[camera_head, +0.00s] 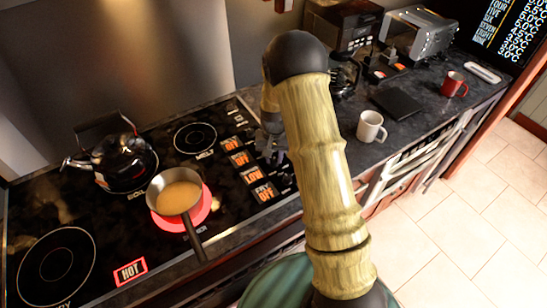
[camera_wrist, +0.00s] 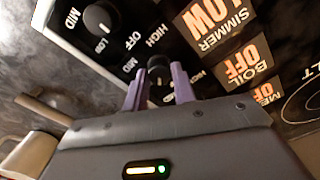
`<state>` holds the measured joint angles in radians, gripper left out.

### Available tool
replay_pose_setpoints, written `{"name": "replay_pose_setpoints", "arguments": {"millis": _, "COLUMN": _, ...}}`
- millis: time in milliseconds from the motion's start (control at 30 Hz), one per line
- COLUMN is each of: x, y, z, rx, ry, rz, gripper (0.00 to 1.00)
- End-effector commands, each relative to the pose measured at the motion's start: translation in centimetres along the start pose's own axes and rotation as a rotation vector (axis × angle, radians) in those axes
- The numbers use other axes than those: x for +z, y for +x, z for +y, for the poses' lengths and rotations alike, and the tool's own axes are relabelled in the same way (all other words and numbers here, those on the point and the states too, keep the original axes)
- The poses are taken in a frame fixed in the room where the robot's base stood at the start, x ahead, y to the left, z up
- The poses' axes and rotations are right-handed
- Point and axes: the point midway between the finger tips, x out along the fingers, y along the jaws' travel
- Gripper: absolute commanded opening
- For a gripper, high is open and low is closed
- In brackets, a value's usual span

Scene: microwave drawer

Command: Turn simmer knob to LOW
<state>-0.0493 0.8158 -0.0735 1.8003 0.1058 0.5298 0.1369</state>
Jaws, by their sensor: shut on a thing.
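The simmer knob (camera_wrist: 158,64) is a small black dial on the dark cooktop, seen in the wrist view. My gripper (camera_wrist: 160,90) has its two purple fingers on either side of it and is shut on it. The fingers hide part of the dial and its pointer, so I cannot read its angle. The simmer display beside it (camera_wrist: 212,22) glows orange and reads LOW. In the head view the simmer display (camera_head: 244,161) also reads LOW, and my gripper (camera_head: 273,147) is at the knob strip, partly behind my arm.
Another black knob (camera_wrist: 98,18) sits close by. The boil display (camera_wrist: 248,62) reads OFF. A saucepan (camera_head: 197,243) of orange liquid stands on a red-glowing burner (camera_head: 205,210), near a HOT sign (camera_head: 131,271). A kettle (camera_head: 122,158) is behind left; a white mug (camera_head: 371,126) stands right.

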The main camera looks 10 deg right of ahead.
Motion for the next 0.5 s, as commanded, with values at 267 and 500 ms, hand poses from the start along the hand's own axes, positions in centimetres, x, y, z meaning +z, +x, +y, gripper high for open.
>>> {"name": "replay_pose_setpoints", "arguments": {"millis": 267, "x": -0.06, "y": -0.08, "z": -0.01, "rx": -0.001, "ry": 0.236, "rz": 0.002, "gripper": 0.04}}
{"name": "replay_pose_setpoints", "arguments": {"millis": 500, "x": -0.05, "y": -0.1, "z": 0.0, "rx": -0.001, "ry": 0.364, "rz": 0.002, "gripper": 0.04}}
